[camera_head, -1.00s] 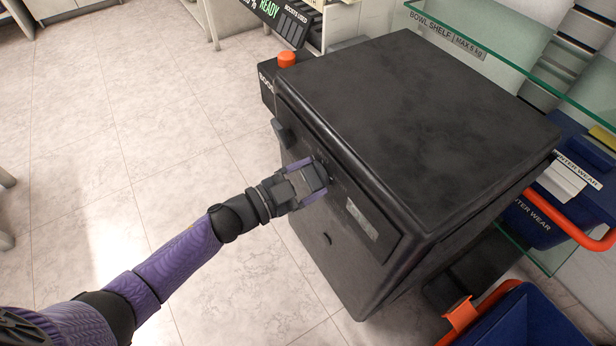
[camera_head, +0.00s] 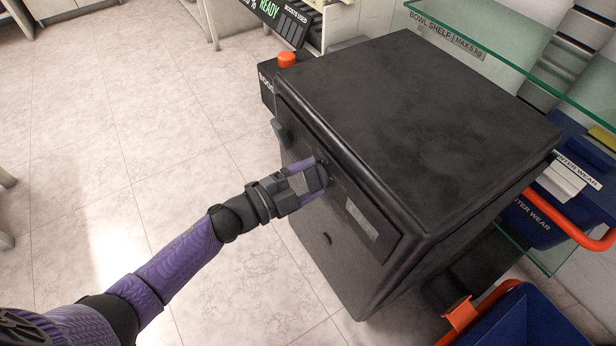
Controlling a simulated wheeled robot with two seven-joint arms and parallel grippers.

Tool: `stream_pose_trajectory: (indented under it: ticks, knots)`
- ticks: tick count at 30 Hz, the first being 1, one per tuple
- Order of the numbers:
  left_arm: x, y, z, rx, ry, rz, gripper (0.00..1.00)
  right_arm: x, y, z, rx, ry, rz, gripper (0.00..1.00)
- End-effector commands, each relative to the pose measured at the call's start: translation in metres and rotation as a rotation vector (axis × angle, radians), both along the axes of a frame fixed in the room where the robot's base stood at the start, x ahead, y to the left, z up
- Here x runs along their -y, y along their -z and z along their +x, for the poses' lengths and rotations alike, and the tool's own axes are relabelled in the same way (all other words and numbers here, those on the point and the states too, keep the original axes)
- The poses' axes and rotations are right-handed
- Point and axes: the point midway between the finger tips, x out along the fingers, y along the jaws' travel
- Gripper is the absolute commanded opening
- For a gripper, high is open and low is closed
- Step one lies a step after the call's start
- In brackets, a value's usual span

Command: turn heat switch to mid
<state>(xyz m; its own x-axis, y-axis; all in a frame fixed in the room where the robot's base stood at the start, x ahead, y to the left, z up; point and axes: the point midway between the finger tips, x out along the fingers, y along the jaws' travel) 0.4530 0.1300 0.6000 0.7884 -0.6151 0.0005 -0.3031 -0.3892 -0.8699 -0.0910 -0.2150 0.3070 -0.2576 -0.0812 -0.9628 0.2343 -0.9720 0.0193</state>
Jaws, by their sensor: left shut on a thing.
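A black box-shaped machine (camera_head: 420,110) stands on the floor, with a control panel on its left-facing front. My left gripper (camera_head: 318,177) is at this panel, its purple fingers closed around a small dark knob. The knob is mostly hidden by the fingers, so its setting cannot be read. A small light display or label (camera_head: 362,219) sits on the panel to the right of the gripper. A dark lever (camera_head: 281,133) sticks out at the panel's left end. My right gripper is not in view.
An orange button (camera_head: 286,59) tops a black box behind the machine. A glass shelf (camera_head: 500,50) overhangs at upper right. Blue bins with orange handles (camera_head: 570,228) stand on the right. The tiled floor (camera_head: 130,120) on the left is clear.

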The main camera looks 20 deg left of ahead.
Motion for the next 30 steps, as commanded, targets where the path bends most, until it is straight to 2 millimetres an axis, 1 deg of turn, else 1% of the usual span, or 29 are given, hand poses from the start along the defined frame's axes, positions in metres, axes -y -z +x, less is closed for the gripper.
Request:
stream_pose_trajectory:
  ticks: [9,15,21,30]
  knots:
    - [0.0000,0.0014,-0.0004,0.162,0.000,0.211,0.17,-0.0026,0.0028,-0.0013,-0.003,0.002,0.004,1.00]
    - [-0.0002,0.0014,-0.0002,0.239,0.000,0.310,0.17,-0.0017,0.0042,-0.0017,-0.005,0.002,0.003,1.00]
    - [0.0000,0.0012,-0.0002,0.287,0.000,0.372,0.17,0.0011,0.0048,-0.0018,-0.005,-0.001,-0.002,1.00]
    - [0.0000,0.0010,-0.0002,0.315,0.000,0.407,0.17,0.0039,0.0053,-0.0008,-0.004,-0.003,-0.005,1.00]
